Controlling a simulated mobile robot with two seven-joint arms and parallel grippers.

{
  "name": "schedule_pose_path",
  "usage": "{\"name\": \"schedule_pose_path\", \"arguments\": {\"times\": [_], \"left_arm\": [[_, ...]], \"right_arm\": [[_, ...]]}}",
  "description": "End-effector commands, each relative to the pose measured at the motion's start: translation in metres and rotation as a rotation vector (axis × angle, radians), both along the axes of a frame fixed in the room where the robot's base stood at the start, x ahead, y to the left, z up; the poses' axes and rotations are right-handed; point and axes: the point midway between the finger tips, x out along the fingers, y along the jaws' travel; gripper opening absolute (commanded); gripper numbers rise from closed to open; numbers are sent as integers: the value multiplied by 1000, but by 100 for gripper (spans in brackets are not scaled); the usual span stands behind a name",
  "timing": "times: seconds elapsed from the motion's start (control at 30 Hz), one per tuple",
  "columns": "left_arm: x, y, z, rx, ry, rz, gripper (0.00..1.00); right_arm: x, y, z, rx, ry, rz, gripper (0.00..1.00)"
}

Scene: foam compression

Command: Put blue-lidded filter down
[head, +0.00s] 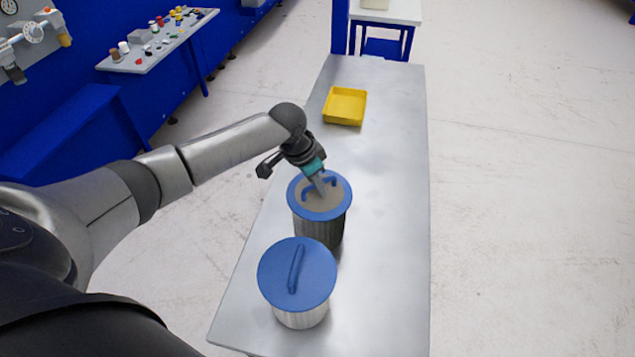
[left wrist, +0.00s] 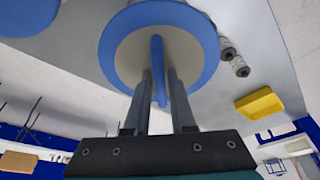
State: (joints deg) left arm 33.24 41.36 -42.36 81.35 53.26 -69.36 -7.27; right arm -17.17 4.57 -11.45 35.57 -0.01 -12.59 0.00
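A filter (head: 320,230) with a dark metal body, blue ring rim, grey-beige top and blue bar handle stands upright at the middle of the metal table. My left gripper (head: 318,183) comes down from above with its fingers at this handle. In the left wrist view the blue handle (left wrist: 157,75) lies between the two fingers, which appear closed against its sides. I cannot tell whether the filter's base touches the table. A second canister (head: 297,275) with a full blue lid and silver body stands just nearer. My right gripper is not in view.
A yellow tray (head: 344,105) lies towards the far end of the metal table (head: 385,260). The right side of the table is clear. A blue-framed bench stands at the far left.

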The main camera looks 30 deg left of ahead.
Motion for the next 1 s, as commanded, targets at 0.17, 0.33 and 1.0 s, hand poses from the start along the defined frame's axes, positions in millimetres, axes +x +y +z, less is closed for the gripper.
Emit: {"name": "schedule_pose_path", "arguments": {"times": [0.17, 0.33, 1.0], "left_arm": [[0, 0, 0, -1, 0, 0, 44], [0, 0, 0, -1, 0, 0, 46], [-21, 13, 85, 1, -2, 0, 46]], "right_arm": [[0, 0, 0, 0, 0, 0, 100], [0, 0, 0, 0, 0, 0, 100], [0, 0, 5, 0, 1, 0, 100]]}}
